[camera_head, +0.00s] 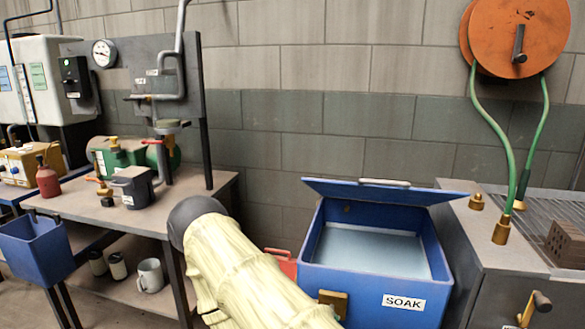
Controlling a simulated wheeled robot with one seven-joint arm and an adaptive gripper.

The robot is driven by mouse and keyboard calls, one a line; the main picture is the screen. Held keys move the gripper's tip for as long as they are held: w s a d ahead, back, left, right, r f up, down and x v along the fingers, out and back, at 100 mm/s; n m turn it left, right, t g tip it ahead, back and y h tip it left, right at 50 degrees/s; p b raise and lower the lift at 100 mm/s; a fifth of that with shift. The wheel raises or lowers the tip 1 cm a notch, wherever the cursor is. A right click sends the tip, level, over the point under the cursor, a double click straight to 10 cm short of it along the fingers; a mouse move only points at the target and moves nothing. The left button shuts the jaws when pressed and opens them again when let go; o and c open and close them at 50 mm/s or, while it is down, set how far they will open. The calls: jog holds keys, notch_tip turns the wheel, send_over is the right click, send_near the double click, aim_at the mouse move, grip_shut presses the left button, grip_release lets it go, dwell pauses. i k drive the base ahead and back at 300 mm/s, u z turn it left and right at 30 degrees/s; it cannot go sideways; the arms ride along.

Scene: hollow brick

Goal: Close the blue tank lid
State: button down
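The blue tank (362,290) stands right of centre with a white SOAK label (403,302) on its front. It is open, and pale liquid or a pale inner surface (368,250) shows inside. Its blue lid (340,190) is raised at the back, seen as a thin slanted panel. A pale bar handle (385,182) runs along the lid's upper edge. A brass-coloured latch piece (333,303) is on the tank front. My arm, in a cream sleeve with a dark round end, crosses the lower middle, left of the tank. My gripper is not in view.
A grey cabinet (478,238) with a grating, a brown hollow brick (568,243) and brass fittings stands close on the right. Green hoses (498,135) hang from an orange reel (520,35). A workbench (90,212) with several items is at left. A red container (283,263) sits beside the tank.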

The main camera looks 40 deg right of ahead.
aim_at(370, 189)
jog(key=u, duration=1.05)
jog(key=k, duration=1.05)
jog(key=z, duration=1.55)
